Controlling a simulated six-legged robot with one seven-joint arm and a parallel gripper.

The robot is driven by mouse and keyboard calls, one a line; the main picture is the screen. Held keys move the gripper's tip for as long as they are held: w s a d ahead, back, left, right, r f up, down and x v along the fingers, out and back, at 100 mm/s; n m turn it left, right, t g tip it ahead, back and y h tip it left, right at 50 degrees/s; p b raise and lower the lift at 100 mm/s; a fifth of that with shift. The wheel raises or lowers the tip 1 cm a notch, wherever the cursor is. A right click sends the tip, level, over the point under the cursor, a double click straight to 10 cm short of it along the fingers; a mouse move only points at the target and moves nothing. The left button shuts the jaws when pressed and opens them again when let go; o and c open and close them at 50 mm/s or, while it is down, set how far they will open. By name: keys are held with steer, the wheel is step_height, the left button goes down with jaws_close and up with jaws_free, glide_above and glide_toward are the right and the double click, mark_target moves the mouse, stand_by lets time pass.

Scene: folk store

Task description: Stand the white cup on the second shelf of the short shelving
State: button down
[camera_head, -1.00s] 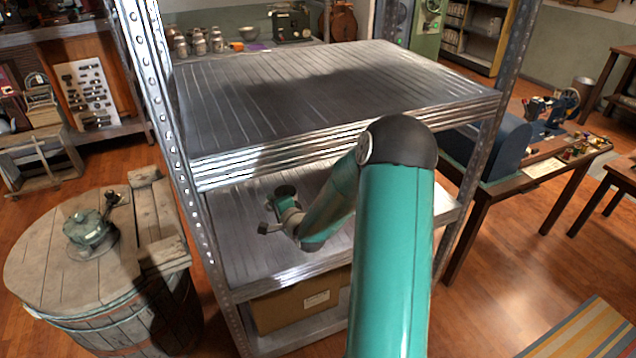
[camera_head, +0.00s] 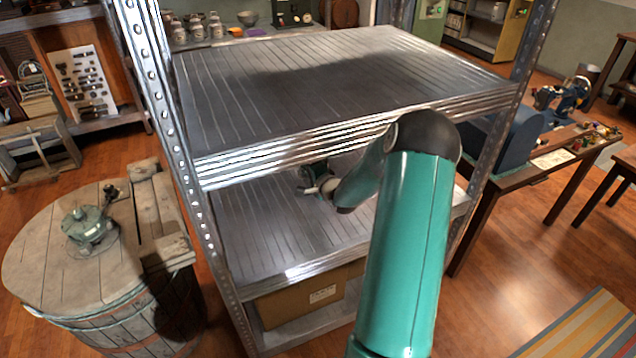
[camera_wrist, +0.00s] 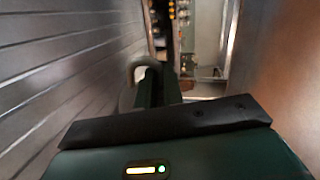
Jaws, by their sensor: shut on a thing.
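The metal shelving shows in the head view, with a grooved top board (camera_head: 330,85) and a lower board, the second shelf (camera_head: 265,235), beneath it. My arm reaches in between these boards, and my gripper (camera_head: 308,176) is over the lower board, partly hidden by the top board's front edge. In the wrist view my gripper (camera_wrist: 158,85) is shut on the white cup (camera_wrist: 141,66), whose pale curved rim shows just beyond the fingers. The cup is close to the grooved board at the left of that view; I cannot tell whether they touch. The head view does not show the cup clearly.
A cardboard box (camera_head: 300,300) sits below the second shelf. Perforated metal posts (camera_head: 180,130) stand at the shelving's corners. A wooden barrel (camera_head: 60,245) is at the left and a workbench (camera_head: 545,165) at the right. The visible front of the second shelf is bare.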

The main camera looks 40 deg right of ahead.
steer(key=d+f, duration=0.2)
steer(key=f, duration=0.1)
steer(key=w+d+f, duration=0.1)
steer(key=d+f, duration=0.2)
steer(key=shift+w+d+f, duration=0.15)
steer(key=shift+d+f, duration=0.05)
steer(key=shift+f, duration=1.45)
steer(key=shift+f, duration=0.2)
steer(key=c, duration=1.5)
jaws_free()
steer(key=shift+r, duration=0.1)
steer(key=shift+s+r, duration=0.1)
steer(key=shift+s, duration=0.1)
steer(key=v, duration=1.1)
steer(key=shift+s+r, duration=0.1)
steer(key=shift+s, duration=0.2)
